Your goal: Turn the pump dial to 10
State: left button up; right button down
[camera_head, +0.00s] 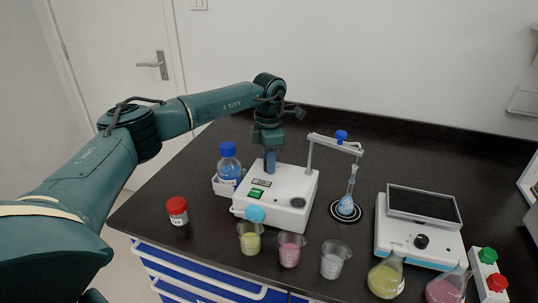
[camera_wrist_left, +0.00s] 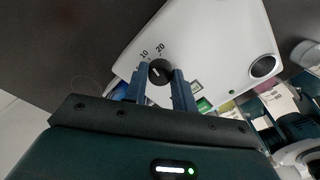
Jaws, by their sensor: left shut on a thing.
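The pump is a white box (camera_head: 294,181) near the middle of the counter in the head view. Its top (camera_wrist_left: 215,45) also shows in the left wrist view. The pump dial (camera_wrist_left: 160,71) is a round black knob with a light pointer mark; the marks 10 and 20 are printed beside it. I cannot tell exactly where the pointer stands. My left gripper (camera_wrist_left: 160,82) points down at the pump with one blue finger on each side of the dial, shut on it. In the head view, my left gripper (camera_head: 270,161) hides the dial. My right gripper is not in view.
A blue-capped bottle (camera_head: 229,165) stands left of the pump. A red-capped jar (camera_head: 177,210) stands farther left. Beakers (camera_head: 290,249) line the front. A flask (camera_head: 348,201) on a stand and a hotplate stirrer (camera_head: 420,232) are to the right. The back counter is clear.

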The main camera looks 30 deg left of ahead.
pick_arm(q)
jog(key=shift+r+n+p, duration=0.1)
jog(key=shift+n+p, duration=0.2)
jog(key=shift+n, duration=1)
jog(key=o, duration=1)
notch_tip(320, 180, up, 13)
jog(key=shift+b, duration=0.35)
